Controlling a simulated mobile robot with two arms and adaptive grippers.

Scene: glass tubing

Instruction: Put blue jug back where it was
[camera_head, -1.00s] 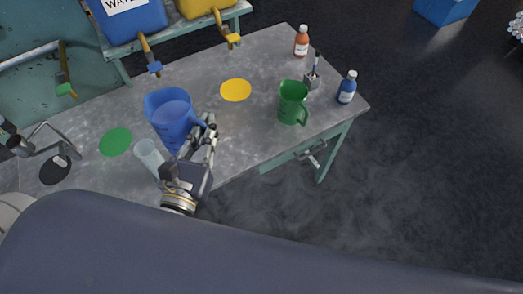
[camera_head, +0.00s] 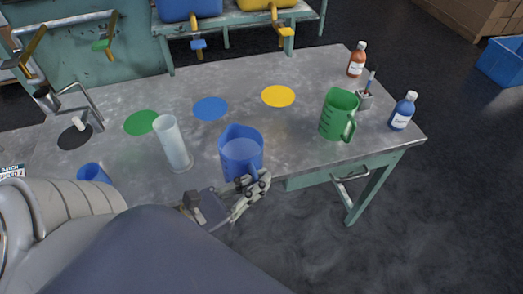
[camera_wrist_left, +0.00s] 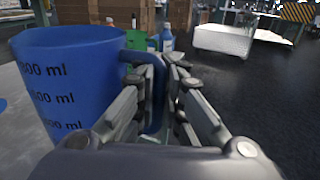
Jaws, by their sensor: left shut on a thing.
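The blue jug (camera_head: 241,157) is near the front edge of the table, right of the tall clear cylinder (camera_head: 174,147). In the left wrist view the jug (camera_wrist_left: 65,85) fills the left side, with dark "ml" marks, and looks roughly upright. My left gripper (camera_head: 257,185) is shut on its handle; the fingers (camera_wrist_left: 162,95) close around the handle in the wrist view. I cannot tell whether the jug's base touches the table. A flat blue disc (camera_head: 211,108) lies bare on the table, behind and left of the jug. My right gripper is not in view.
A green jug (camera_head: 338,117) stands to the right, near a blue bottle (camera_head: 403,112), a pen holder (camera_head: 364,99) and an orange bottle (camera_head: 357,60). Green (camera_head: 141,122) and yellow (camera_head: 278,96) discs are bare.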

